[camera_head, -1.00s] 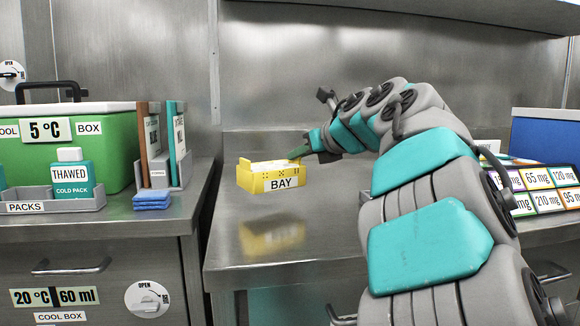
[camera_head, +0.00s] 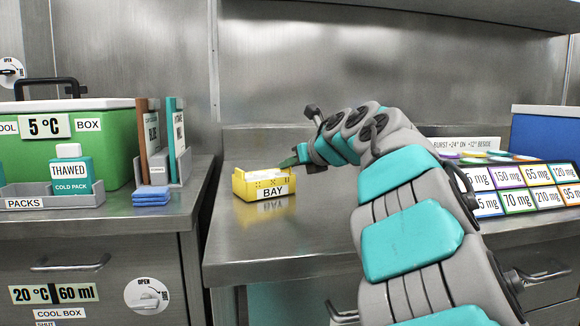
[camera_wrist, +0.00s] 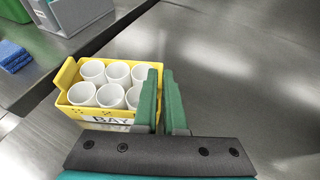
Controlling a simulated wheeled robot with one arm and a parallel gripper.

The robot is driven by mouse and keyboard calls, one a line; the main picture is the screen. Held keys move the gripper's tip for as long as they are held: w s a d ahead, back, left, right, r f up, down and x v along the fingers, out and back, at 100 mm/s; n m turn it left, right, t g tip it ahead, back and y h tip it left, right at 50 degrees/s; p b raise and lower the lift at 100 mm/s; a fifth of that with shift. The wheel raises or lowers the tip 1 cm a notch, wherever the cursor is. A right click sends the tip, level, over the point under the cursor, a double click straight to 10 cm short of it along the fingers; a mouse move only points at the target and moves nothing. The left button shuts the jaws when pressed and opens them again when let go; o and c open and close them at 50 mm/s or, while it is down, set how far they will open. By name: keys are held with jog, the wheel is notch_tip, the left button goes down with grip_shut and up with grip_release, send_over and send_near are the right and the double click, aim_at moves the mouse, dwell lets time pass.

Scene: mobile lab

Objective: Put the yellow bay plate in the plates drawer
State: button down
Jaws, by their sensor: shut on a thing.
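The yellow bay plate (camera_head: 263,186), labelled BAY, is low over the middle counter near its left side. Its reflection shows close beneath it; I cannot tell whether it touches the steel. In the wrist view the bay plate (camera_wrist: 68,80) is an open yellow box with several white round wells. My gripper (camera_head: 292,161) is at its right end. In the wrist view my gripper's green fingers (camera_wrist: 161,88) are shut on its right wall. No drawer that I can see is labelled for plates.
A green cool box (camera_head: 65,150), a packs tray (camera_head: 50,202) and blue pads (camera_head: 151,196) stand on the left counter. A drawer handle (camera_head: 70,266) is below them. Coloured dose cards (camera_head: 520,190) and a blue bin (camera_head: 545,135) are at the right. The middle counter's front (camera_head: 300,250) is clear.

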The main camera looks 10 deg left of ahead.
jog(key=c, duration=1.4)
grip_release()
jog(key=shift+f, duration=0.1)
jog(key=o, duration=0.4)
